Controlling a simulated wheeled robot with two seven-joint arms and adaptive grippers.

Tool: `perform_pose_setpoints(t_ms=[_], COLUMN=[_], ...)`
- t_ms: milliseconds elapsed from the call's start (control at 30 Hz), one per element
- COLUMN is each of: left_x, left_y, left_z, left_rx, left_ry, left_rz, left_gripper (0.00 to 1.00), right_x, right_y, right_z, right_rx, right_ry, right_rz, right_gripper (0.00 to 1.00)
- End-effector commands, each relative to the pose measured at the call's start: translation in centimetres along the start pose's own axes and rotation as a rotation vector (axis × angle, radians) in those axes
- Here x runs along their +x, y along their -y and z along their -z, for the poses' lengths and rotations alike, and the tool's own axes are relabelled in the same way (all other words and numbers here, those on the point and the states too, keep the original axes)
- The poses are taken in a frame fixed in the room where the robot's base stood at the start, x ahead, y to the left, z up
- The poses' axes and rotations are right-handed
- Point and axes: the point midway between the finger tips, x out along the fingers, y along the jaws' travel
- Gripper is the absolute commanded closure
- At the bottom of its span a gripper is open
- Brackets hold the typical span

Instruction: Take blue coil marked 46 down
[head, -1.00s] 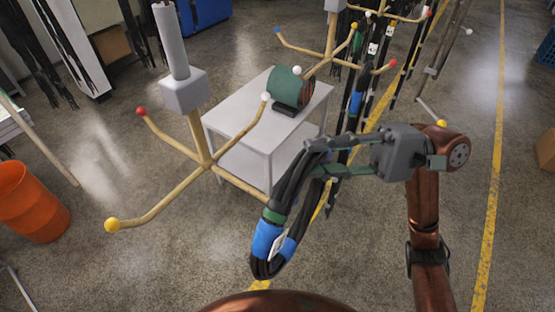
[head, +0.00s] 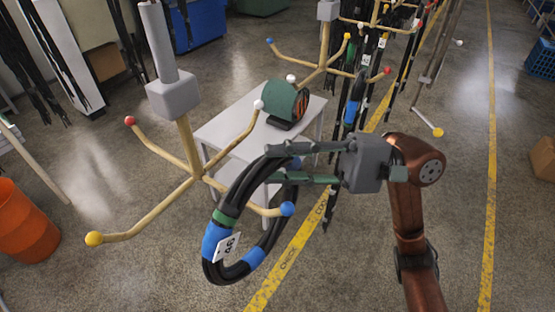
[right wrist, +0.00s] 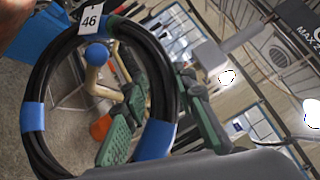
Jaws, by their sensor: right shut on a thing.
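The coil marked 46 (head: 213,240) is a black hose loop with blue bands, a green band and a white tag; it also shows in the right wrist view (right wrist: 33,117). My right gripper (head: 275,164) is shut on its upper part, and the coil hangs below the fingers. The blue-tipped prong (head: 288,209) of the near rack passes behind the loop's left strand, and its ball shows in front of the right strand. It appears to run through the loop. In the right wrist view the blue ball (right wrist: 97,54) shows inside the ring. My left gripper is not in view.
The near rack (head: 172,97) has other bare prongs with red, yellow and white balls. A grey table (head: 215,133) with a green drum (head: 283,99) stands behind. A farther rack (head: 323,55) holds hoses. An orange bin (head: 25,215) is at left; floor at right is open.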

Motion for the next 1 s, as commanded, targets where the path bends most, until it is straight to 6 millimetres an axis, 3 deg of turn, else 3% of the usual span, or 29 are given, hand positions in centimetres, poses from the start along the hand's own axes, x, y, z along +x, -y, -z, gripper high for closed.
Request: perform_pose_setpoints(t_ms=[1000], left_x=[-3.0], left_y=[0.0], left_z=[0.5], left_rx=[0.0], left_ry=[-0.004], left_rz=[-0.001], left_gripper=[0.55], right_x=[-5.3], right_y=[-0.6], right_z=[-4.9], right_rx=[0.001], right_ry=[0.0], right_rz=[0.003], right_gripper=[1.0])
